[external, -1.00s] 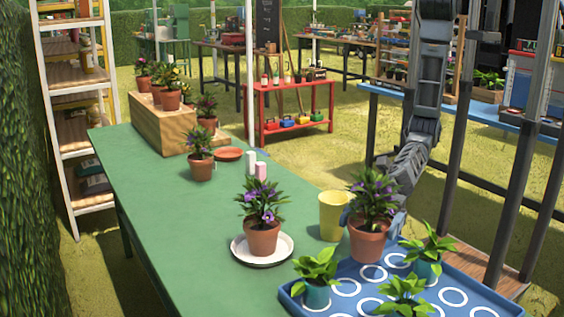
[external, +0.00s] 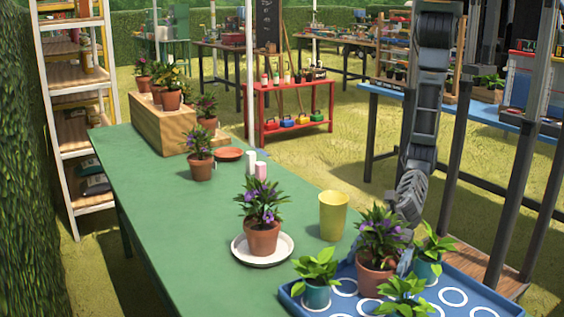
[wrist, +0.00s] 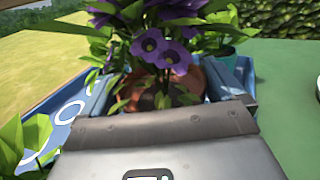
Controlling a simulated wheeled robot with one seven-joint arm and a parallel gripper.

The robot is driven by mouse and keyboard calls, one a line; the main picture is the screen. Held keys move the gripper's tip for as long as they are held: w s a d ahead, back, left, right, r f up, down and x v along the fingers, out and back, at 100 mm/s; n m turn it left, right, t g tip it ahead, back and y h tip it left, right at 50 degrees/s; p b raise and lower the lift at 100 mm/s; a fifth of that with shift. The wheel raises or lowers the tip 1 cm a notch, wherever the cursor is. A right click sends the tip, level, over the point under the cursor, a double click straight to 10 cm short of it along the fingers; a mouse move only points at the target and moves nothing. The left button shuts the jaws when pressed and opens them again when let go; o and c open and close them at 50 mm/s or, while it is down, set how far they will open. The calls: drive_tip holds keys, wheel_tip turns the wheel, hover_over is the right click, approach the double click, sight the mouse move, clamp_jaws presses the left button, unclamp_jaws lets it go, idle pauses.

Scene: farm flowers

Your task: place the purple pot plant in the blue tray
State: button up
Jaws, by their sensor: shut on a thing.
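A purple-flowered plant in a terracotta pot (external: 376,277) is over the left half of the blue tray (external: 465,283). I cannot tell whether its base touches the tray floor. My gripper (external: 400,262) is shut on this pot from the right, mostly hidden behind leaves. In the wrist view, my gripper (wrist: 170,92) has a finger on each side of the terracotta pot (wrist: 193,82), with purple flowers (wrist: 165,48) above. The tray has white ring marks and several green plants in teal pots (external: 316,294).
Another purple-flowered potted plant (external: 262,237) stands on a white saucer (external: 240,252) to the left. A yellow cup (external: 333,216) stands just behind the tray. More potted plants stand farther back near a wooden stand (external: 150,125). The left of the green table (external: 170,220) is clear.

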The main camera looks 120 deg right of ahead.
drive_tip(key=shift+r, duration=0.1)
drive_tip(key=o, duration=1)
drive_tip(key=shift+f, duration=0.2)
drive_tip(key=shift+r, duration=0.2)
drive_tip(key=p+v, duration=0.1)
drive_tip(key=v, duration=1.1)
